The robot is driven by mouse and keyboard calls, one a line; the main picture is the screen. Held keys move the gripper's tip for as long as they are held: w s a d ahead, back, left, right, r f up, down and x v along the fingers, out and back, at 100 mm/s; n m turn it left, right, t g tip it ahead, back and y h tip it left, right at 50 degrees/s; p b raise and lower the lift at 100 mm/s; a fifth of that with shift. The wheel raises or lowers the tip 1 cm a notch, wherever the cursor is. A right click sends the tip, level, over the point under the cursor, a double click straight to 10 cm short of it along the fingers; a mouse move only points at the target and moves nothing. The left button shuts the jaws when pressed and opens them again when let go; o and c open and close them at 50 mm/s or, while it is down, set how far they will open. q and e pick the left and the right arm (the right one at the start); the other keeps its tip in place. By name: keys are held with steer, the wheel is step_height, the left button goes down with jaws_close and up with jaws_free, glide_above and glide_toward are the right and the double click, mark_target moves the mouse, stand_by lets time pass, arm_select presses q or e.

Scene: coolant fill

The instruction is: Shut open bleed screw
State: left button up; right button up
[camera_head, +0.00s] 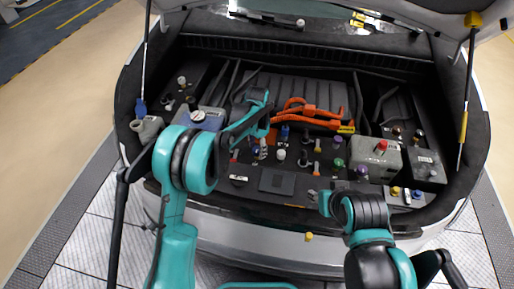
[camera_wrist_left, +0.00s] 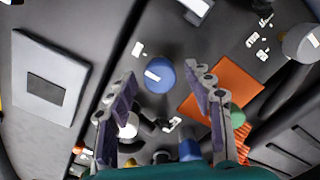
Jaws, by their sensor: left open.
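In the left wrist view a round blue knob with a white mark (camera_wrist_left: 160,75) stands on the dark panel between my two fingertips, apart from both. It may be the bleed screw; I cannot tell from the mark whether it is open. My left gripper (camera_wrist_left: 161,84) is open and empty. In the head view my left gripper (camera_head: 260,150) reaches down into the engine bay among small capped fittings, partly hidden by its own arm. My right gripper (camera_head: 314,195) is low at the bay's front edge; its fingers are too small to read.
Orange hoses (camera_head: 310,113) cross the bay behind the fittings. A grey box with a red cap (camera_head: 377,160) stands at the right, and a reservoir with a white cap (camera_head: 198,116) at the left. The wrist view shows an orange plate (camera_wrist_left: 240,80) and grey box (camera_wrist_left: 50,80) nearby.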

mark_target(257, 149)
arm_select(q)
step_height(257, 149, up, 12)
stand_by(0.4)
stand_by(0.3)
steer(key=s+a+r+n+t, duration=0.3)
steer(key=s+a+r+n, duration=0.2)
steer(key=s+a+r, duration=0.55)
steer(key=s+a+f+n+t, duration=0.2)
steer(key=s+a+f+n, duration=0.1)
steer(key=s, duration=0.6)
steer(key=s+a+f+n+t, duration=0.2)
steer(key=s+a+f+n, duration=0.1)
steer(key=s, duration=0.6)
steer(key=shift+a+f, duration=0.65)
steer(key=shift+f, duration=0.05)
